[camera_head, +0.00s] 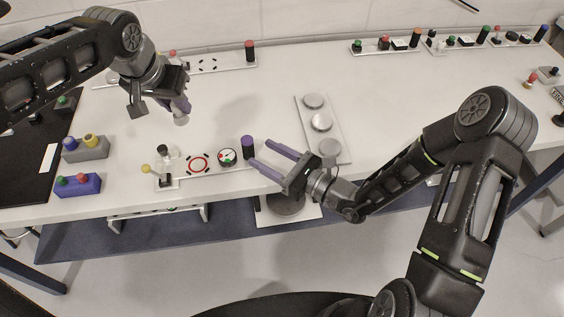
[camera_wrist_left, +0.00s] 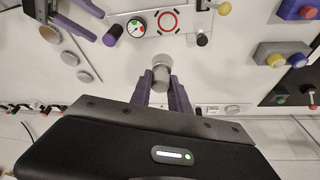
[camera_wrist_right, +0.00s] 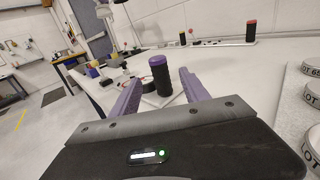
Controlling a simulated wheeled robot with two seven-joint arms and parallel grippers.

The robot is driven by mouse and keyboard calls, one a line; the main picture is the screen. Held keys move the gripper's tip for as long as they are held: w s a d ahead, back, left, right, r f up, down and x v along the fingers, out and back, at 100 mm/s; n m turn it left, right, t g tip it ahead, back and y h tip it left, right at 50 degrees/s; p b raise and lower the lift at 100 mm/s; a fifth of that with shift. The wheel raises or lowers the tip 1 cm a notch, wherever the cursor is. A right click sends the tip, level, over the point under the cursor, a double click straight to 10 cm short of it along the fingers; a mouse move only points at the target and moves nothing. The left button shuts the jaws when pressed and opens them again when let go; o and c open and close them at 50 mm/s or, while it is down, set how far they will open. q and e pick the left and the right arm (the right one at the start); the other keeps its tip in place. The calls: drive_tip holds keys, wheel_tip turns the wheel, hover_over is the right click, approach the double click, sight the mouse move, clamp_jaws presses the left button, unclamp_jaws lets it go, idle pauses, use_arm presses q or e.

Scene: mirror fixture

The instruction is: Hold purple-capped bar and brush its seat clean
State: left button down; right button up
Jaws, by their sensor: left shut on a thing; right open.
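The white bar (camera_head: 224,168) lies near the table's front edge, with a black post with a purple cap (camera_head: 248,147) at its right end. A red ring marking (camera_head: 198,164), probably the seat, a round gauge (camera_head: 227,156) and a lever sit along it. My left gripper (camera_head: 182,108) is shut on a grey cylindrical piece (camera_wrist_left: 161,70), perhaps the brush, held above the table behind the bar. My right gripper (camera_head: 262,157) is open, its fingers pointing at the post. The right wrist view shows the purple-capped post (camera_wrist_right: 158,80) upright between and beyond the fingers.
A white plate with several grey discs (camera_head: 321,122) lies right of the bar. Grey (camera_head: 86,149) and blue (camera_head: 78,185) knob boxes stand at left beside a black mat (camera_head: 30,165). More fixture bars (camera_head: 222,62) line the back. The table's middle is fairly clear.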

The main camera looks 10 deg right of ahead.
sight(253, 148)
drive_tip(key=x, duration=0.6)
drive_tip(key=shift+s, duration=0.1)
drive_tip(key=shift+c, duration=0.3)
clamp_jaws()
idle(1.8)
